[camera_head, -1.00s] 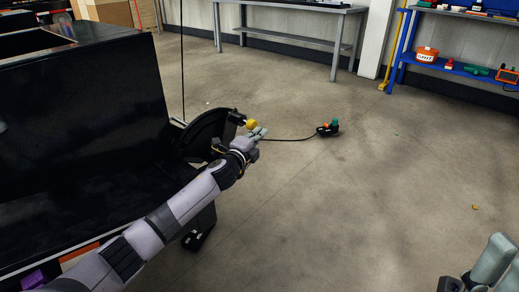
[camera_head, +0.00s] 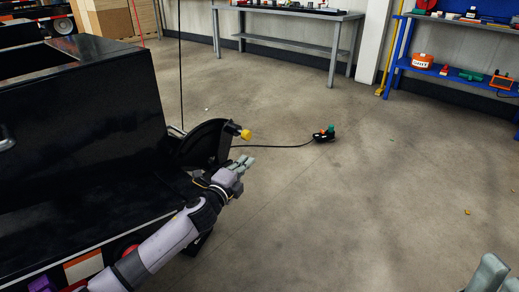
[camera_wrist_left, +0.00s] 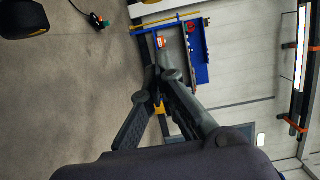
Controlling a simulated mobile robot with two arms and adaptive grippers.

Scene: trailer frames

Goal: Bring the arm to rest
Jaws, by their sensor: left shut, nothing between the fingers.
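My left gripper (camera_head: 240,163) is shut and empty, in front of the trailer's black wheel guard in the head view. It is apart from the yellow-tipped black piece (camera_head: 244,134) just beyond it. In the left wrist view its dark fingers (camera_wrist_left: 160,74) come together at the tips, with nothing between them. My left arm reaches in from the lower left. My right gripper (camera_head: 490,272) shows only in part at the bottom right corner; whether it is open or shut cannot be told.
The black trailer (camera_head: 80,130) fills the left side. A black cable runs over the floor to a black device with a green top (camera_head: 326,134). A grey workbench (camera_head: 290,12) and blue shelves (camera_head: 455,72) stand at the back.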

